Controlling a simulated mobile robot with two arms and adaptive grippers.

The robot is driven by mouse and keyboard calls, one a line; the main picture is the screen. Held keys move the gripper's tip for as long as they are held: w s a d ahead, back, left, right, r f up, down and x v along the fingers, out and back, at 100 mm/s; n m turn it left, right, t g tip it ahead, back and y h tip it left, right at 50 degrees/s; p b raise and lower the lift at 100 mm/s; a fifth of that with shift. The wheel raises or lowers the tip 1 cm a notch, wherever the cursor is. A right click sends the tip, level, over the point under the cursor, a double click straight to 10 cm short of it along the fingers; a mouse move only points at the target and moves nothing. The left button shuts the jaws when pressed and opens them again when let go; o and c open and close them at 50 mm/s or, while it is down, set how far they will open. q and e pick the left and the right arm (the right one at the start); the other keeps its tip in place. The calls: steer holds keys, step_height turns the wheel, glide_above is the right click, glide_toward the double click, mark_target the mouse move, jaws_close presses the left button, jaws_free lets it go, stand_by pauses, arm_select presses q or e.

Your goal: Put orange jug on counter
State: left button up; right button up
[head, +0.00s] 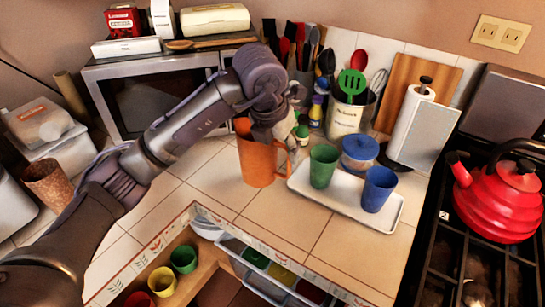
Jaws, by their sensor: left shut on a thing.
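The orange jug (257,161) stands upright at the tiled counter (208,181), left of the white tray. Its base appears to be on or just over the tiles; I cannot tell whether it touches. My left gripper (284,128) reaches in from the left above the jug and is shut at its upper right side, by the handle. The gripper hides part of the jug's rim and the top of the handle. My right gripper is not in view.
A microwave (150,98) stands behind. An open drawer (190,258) with cups is below the front edge. A red kettle (497,200) sits on the stove.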

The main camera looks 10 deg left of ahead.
mark_target(269, 161)
arm_select(q)
steer(key=w+a+f, duration=0.2)
steer(key=a, duration=0.1)
steer(key=shift+w+a+f+p, duration=0.15)
steer(key=shift+w+f+p, duration=0.1)
steer(key=shift+f+p, duration=0.15)
step_height(269, 161, down, 3)
steer(key=shift+f+p, duration=0.1)
steer(key=shift+p, duration=0.55)
steer(key=shift+f, duration=0.2)
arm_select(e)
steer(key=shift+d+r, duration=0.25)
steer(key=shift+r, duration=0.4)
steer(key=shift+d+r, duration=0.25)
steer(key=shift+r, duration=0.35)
arm_select(q)
steer(key=shift+f, duration=0.1)
steer(key=shift+f, duration=0.15)
steer(key=o, duration=1.4)
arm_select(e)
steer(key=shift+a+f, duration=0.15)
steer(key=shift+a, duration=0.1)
